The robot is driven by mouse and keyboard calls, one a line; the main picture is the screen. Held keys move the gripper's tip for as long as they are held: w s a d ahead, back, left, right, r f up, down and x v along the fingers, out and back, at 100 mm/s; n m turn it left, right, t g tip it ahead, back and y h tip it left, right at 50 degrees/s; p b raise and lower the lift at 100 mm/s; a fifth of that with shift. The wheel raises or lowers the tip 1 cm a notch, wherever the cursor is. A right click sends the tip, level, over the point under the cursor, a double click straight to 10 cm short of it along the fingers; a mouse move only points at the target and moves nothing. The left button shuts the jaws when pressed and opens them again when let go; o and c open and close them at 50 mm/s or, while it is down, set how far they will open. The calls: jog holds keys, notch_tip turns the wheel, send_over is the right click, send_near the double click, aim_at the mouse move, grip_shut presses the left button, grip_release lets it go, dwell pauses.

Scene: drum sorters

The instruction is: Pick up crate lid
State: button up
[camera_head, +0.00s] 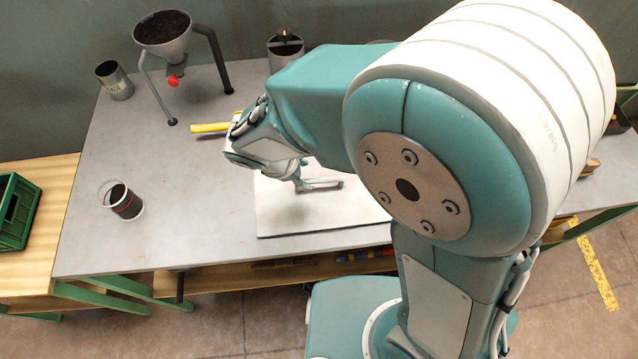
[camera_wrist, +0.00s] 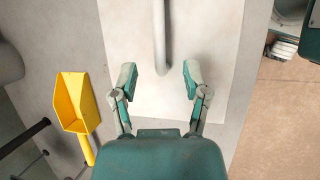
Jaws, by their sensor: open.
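The crate lid (camera_head: 290,222) is a flat pale grey panel lying on the grey table, near its front edge. A raised grey bar handle (camera_head: 322,184) stands on it. In the wrist view the lid (camera_wrist: 205,35) fills the middle and the handle (camera_wrist: 160,35) runs down from the top edge. My gripper (camera_wrist: 160,78) is open, its two fingers apart on either side of the handle's near end. It touches nothing that I can see. In the head view my gripper (camera_head: 298,182) is above the lid beside the handle, partly hidden by my arm, which also covers the lid's right part.
A yellow scoop (camera_wrist: 76,103) lies left of the lid. A hopper of dark grains (camera_head: 163,35) on legs and a metal cup (camera_head: 115,80) stand at the back left. A jar (camera_head: 123,202) stands front left. A green crate (camera_head: 15,212) is at the far left. The table's left middle is clear.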

aim_at(319, 179)
jog(key=shift+w+d+f, duration=0.2)
jog(key=shift+d+f, duration=0.05)
jog(key=shift+f, duration=0.3)
jog(key=shift+w+d+f, duration=0.1)
jog(key=shift+d+f, duration=0.05)
jog(key=shift+d, duration=0.15)
jog(key=x, duration=0.5)
jog(key=shift+d+r, duration=0.2)
jog(key=shift+d, duration=0.15)
jog(key=shift+a+f, duration=0.1)
jog(key=shift+f, duration=0.15)
jog(key=shift+w+a+f, duration=0.1)
jog(key=shift+a, duration=0.35)
jog(key=shift+d, duration=0.15)
jog(key=c, duration=0.6)
jog(key=shift+d, duration=0.3)
grip_shut()
